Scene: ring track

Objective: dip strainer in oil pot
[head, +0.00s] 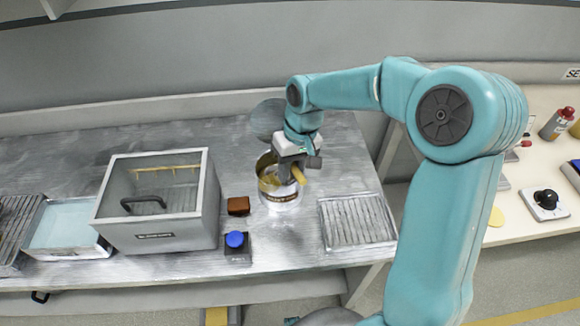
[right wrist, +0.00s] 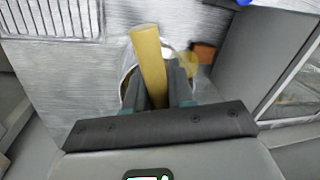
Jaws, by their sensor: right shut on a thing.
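My right gripper (head: 292,177) is over the pot and shut on the yellow handle of the strainer (head: 300,175). The handle also shows between the fingers in the right wrist view (right wrist: 149,62). A yellowish part shows inside the pot's rim, but I cannot tell whether it is oil or the strainer's head. My left gripper is not in view.
A grey lidded box (head: 160,230) stands left of the pot. A brown block (head: 238,206) and a blue button (head: 235,240) lie between them. A ribbed rack (head: 357,222) lies to the right. Another table (head: 530,185) holds bottles at far right.

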